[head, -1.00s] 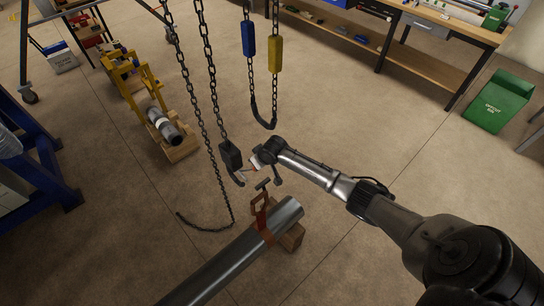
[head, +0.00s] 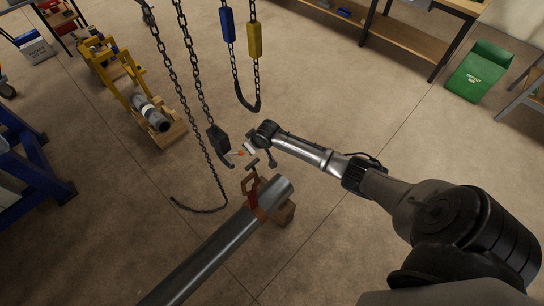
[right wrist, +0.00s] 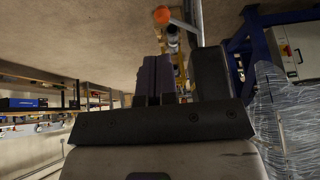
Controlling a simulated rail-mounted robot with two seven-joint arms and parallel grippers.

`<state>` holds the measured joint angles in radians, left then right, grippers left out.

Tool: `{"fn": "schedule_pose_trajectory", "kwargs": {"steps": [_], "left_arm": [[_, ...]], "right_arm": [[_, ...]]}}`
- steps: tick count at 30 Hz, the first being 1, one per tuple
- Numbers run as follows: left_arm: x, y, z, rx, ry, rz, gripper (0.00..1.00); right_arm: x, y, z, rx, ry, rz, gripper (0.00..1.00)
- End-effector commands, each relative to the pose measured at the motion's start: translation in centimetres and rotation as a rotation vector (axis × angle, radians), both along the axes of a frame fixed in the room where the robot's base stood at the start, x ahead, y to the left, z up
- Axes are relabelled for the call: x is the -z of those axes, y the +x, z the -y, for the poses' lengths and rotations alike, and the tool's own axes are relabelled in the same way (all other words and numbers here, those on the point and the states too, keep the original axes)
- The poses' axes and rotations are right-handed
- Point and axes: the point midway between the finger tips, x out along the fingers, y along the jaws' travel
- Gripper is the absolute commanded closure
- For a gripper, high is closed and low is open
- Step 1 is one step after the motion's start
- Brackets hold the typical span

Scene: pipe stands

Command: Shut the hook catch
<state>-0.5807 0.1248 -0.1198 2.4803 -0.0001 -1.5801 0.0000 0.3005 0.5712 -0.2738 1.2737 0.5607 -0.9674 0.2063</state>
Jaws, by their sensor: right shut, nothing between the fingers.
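A thin catch lever with an orange knob (head: 240,153) sticks out to the right of the hook. The knob also shows at the top of the right wrist view (right wrist: 162,16). My right gripper (head: 249,149) is shut and empty, just right of the knob; contact cannot be told. Its dark fingers (right wrist: 180,80) fill the middle of the right wrist view. Whether the catch is open is too small to tell. My left gripper is not in view.
The grey pipe (head: 205,258) with a red clamp (head: 257,200) lies on a wooden block below the hook. Loose chain (head: 190,100) hangs left. Blue (head: 228,26) and yellow (head: 254,40) chain pieces hang behind. A yellow stand (head: 125,85) is at left.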

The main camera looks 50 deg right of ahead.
Motion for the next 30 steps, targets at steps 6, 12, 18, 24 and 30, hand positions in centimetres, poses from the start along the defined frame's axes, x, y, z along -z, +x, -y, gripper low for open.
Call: {"fn": "schedule_pose_trajectory", "kwargs": {"steps": [6, 12, 18, 24, 30], "left_arm": [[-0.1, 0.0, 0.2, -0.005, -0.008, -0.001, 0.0], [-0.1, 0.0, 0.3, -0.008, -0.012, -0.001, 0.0], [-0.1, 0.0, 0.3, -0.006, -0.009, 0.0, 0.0], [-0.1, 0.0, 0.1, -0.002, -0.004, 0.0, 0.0], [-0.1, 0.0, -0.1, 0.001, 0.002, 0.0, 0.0]], "right_arm": [[0.8, -4.6, -0.4, -0.002, -0.001, -0.003, 1.0], [1.2, -7.6, -0.7, -0.001, 0.0, -0.001, 1.0], [1.4, -9.3, -0.8, 0.001, 0.001, -0.001, 1.0], [1.5, -9.8, -0.9, 0.001, 0.0, 0.0, 1.0], [1.4, -9.8, -0.9, -0.002, -0.001, 0.0, 1.0]]}}
